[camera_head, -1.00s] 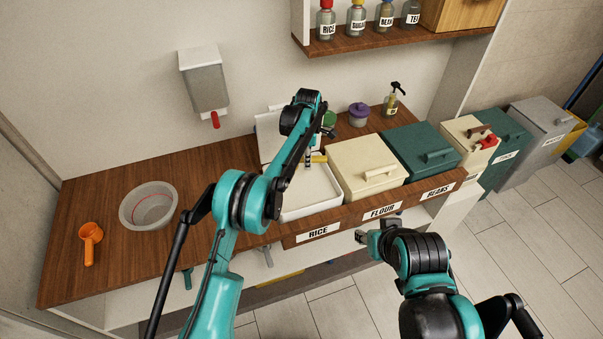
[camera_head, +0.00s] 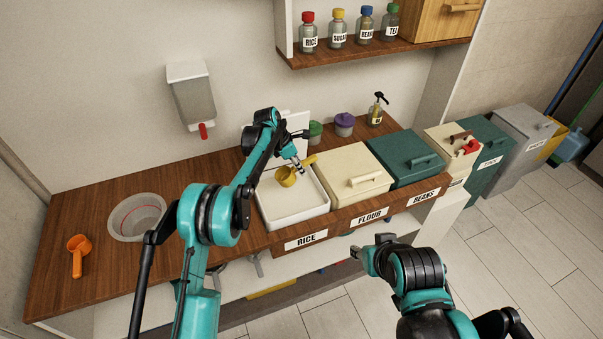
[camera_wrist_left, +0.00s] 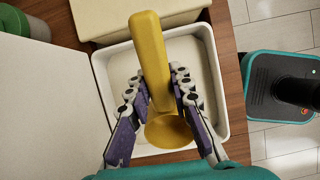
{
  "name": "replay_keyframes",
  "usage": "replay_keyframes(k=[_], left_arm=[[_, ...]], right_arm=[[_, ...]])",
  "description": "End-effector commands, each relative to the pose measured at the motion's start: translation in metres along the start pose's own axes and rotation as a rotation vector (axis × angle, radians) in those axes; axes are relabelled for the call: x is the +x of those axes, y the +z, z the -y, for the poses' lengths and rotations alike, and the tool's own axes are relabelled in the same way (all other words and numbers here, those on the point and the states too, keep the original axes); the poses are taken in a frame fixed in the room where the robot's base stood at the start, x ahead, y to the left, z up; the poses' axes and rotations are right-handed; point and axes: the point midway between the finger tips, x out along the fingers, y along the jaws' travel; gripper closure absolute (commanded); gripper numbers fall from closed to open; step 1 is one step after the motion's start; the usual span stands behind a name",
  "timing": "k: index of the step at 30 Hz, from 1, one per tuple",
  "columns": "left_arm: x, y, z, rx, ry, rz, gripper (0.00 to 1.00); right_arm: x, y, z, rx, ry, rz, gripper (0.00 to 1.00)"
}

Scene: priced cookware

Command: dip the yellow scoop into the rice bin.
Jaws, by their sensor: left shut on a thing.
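The yellow scoop (camera_head: 286,177) is in my left gripper (camera_head: 299,165), over the open rice bin (camera_head: 292,222) of white rice. In the left wrist view, the scoop's handle (camera_wrist_left: 149,50) lies between the two fingers of the left gripper (camera_wrist_left: 160,88), its bowl lower in the picture. The rice bin (camera_wrist_left: 221,100) shows behind it there. I cannot tell whether the bowl touches the rice. My right gripper (camera_head: 368,256) is in front of the counter, away from the bins; its finger gap is unclear.
The bin's raised white lid (camera_head: 296,130) stands behind it. The closed flour bin (camera_head: 345,185) and beans bin (camera_head: 420,170) are to the right. An orange scoop (camera_head: 77,255) and a clear bowl (camera_head: 135,222) are on the left counter. A dispenser (camera_head: 193,95) hangs on the wall.

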Motion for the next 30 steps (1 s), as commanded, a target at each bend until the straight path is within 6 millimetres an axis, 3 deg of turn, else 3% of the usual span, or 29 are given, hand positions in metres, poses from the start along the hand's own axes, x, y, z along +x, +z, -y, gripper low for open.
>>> replay_keyframes(k=[7,9,30], left_arm=[[-0.027,0.002,-0.001,-0.003,0.004,0.309,1.00],[-0.016,-0.004,0.000,0.000,0.002,0.343,1.00],[0.034,-0.052,-0.001,0.001,0.002,0.721,1.00]], right_arm=[[0.011,0.008,0.000,0.000,0.000,0.000,0.60],[0.021,0.015,0.000,0.000,0.000,0.000,0.60],[0.087,0.062,0.000,0.000,0.000,0.000,0.60]])
